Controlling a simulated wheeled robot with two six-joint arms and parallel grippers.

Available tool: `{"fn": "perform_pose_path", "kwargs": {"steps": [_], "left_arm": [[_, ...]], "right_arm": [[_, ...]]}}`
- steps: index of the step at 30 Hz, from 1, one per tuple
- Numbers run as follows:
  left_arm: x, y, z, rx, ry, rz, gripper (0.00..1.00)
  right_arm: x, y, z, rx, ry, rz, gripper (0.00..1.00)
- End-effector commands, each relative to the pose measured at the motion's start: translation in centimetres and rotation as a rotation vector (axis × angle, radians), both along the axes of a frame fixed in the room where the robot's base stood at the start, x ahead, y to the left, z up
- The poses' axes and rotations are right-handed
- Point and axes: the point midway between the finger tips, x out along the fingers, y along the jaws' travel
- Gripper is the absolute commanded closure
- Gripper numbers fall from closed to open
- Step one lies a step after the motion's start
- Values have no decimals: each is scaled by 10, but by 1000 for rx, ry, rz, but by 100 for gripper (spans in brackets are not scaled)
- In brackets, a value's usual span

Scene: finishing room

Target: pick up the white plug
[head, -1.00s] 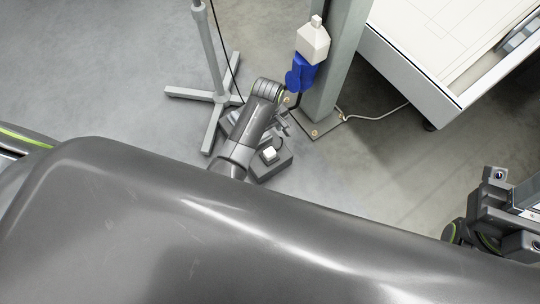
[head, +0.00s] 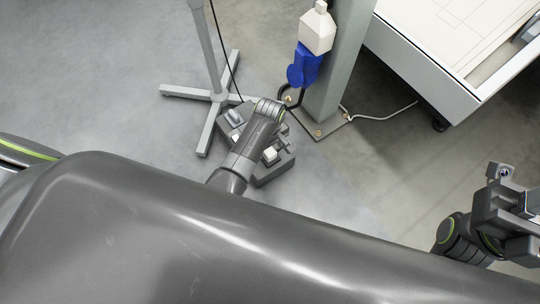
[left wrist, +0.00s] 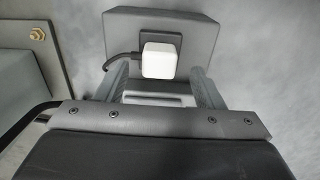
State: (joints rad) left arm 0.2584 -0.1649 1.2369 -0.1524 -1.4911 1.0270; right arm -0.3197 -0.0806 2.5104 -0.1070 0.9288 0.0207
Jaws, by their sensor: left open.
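The white plug (left wrist: 158,61) sits in the dark square socket of a grey box (left wrist: 190,24). A dark cable leaves its left side. In the head view the plug (head: 270,155) shows as a small white block beside my left forearm. My left gripper (left wrist: 158,73) is open, with one finger on each side of the plug and a gap at both sides. In the head view this gripper (head: 283,144) is partly hidden by its own arm. My right gripper (head: 512,212) is at the right edge, and its jaws do not show clearly.
A grey post (head: 337,70) on a bolted base plate stands just beyond the box, with a blue holder (head: 304,67) and white bottle (head: 317,28) on it. A stand with crossed feet (head: 218,97) is at left. A white table (head: 425,62) is at upper right.

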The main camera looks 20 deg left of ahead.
Motion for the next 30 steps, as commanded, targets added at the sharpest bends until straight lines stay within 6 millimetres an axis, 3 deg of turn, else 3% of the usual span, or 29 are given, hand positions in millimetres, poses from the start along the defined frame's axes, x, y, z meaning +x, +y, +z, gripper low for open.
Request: {"fn": "perform_pose_path", "kwargs": {"steps": [2, 6, 18, 27, 30], "left_arm": [[0, -2, -15, 0, 0, 0, 38], [0, -2, -27, 0, 0, 0, 38], [0, -1, -31, 0, 0, 1, 38], [0, -1, -32, 0, 0, 1, 76], [0, -1, -32, 0, 0, 1, 77]], "right_arm": [[1, 1, -12, 18, -20, -12, 64], [7, 1, -9, 56, -63, -12, 64], [9, 2, -6, 66, -75, -8, 64], [9, 1, -6, 66, -75, -8, 64], [9, 1, -6, 66, -75, -8, 64]]}}
